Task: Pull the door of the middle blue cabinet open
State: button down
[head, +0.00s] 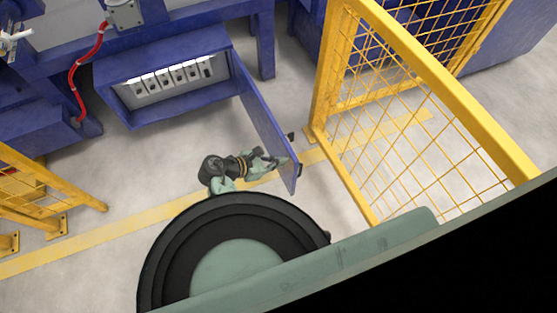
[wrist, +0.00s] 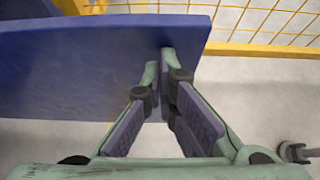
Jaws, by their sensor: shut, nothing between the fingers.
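The blue cabinet (head: 160,62) stands at the upper left of the head view. Its blue door (head: 262,118) is swung wide open, sticking out toward me, and a row of several switches (head: 172,80) shows inside. My gripper (head: 284,160) is at the inner face of the door, close to its free end. In the wrist view the door (wrist: 80,70) fills the upper left, and my gripper (wrist: 160,60) is shut with its fingertips together in front of the door's panel. Nothing shows between the fingers. Whether the tips touch the panel I cannot tell.
A yellow mesh fence (head: 400,120) stands right of the door, with a strip of floor between. Another yellow fence (head: 40,180) is at the left. A red hose (head: 75,75) hangs left of the cabinet. Grey floor (head: 165,165) in front of the cabinet is clear.

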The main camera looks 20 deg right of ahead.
jog(key=w+d+p, duration=0.1)
jog(key=d+p, duration=0.2)
jog(key=d, duration=0.8)
jog(key=shift+d, duration=0.2)
